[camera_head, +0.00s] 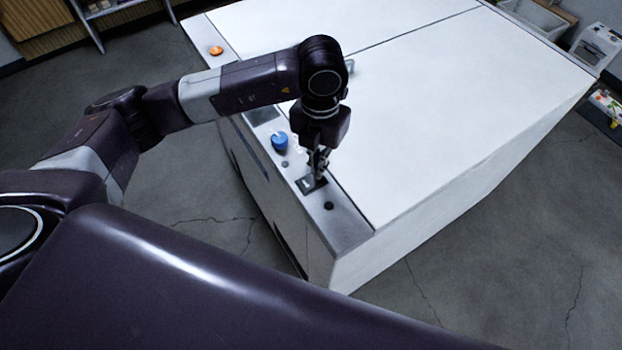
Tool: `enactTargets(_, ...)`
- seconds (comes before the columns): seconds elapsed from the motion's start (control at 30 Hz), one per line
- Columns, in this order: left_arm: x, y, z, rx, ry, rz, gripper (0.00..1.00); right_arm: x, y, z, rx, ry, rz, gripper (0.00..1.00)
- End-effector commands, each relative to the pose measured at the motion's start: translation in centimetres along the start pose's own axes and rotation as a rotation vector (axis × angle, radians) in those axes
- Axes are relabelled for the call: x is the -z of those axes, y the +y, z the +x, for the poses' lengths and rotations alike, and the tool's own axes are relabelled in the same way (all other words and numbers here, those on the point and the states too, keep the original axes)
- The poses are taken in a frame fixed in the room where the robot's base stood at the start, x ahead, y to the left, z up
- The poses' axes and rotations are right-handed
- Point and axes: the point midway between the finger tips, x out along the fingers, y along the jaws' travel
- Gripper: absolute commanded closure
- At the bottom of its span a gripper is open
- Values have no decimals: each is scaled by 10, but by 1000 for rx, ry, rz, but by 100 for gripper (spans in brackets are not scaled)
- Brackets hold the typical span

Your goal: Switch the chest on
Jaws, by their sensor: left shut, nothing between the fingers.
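The chest (420,120) is a large white box with a flat two-part top and a grey control strip along its left edge. On the strip are an orange button (216,50), a blue knob (279,141) and a small dark switch (305,186). My left gripper (317,177) points down, shut and empty, with its fingertips at the dark switch. The fingers partly cover the switch, and I cannot tell whether they touch it or which way it is set. My right gripper is not in view.
A small dark round spot (329,206) lies on the strip near its front end. A shelf (95,10) stands at the back left. A grey bin (535,18) and a white container (597,45) stand at the back right. The cracked grey floor (480,275) in front is clear.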

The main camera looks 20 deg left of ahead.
Motion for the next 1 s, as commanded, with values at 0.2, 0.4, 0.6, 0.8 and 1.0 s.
enactTargets(0.2, 0, 0, 4, 0, 0, 0, 100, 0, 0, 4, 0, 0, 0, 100)
enactTargets(0.4, 0, 0, 7, 0, 0, 0, 100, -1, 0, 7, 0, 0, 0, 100)
enactTargets(0.6, 0, 0, 10, 0, 0, 0, 100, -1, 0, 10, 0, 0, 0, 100)
enactTargets(0.8, 0, 0, 13, 0, 0, 0, 100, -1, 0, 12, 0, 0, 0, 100)
enactTargets(1.0, 0, 0, 16, 0, 0, 0, 100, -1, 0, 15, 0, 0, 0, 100)
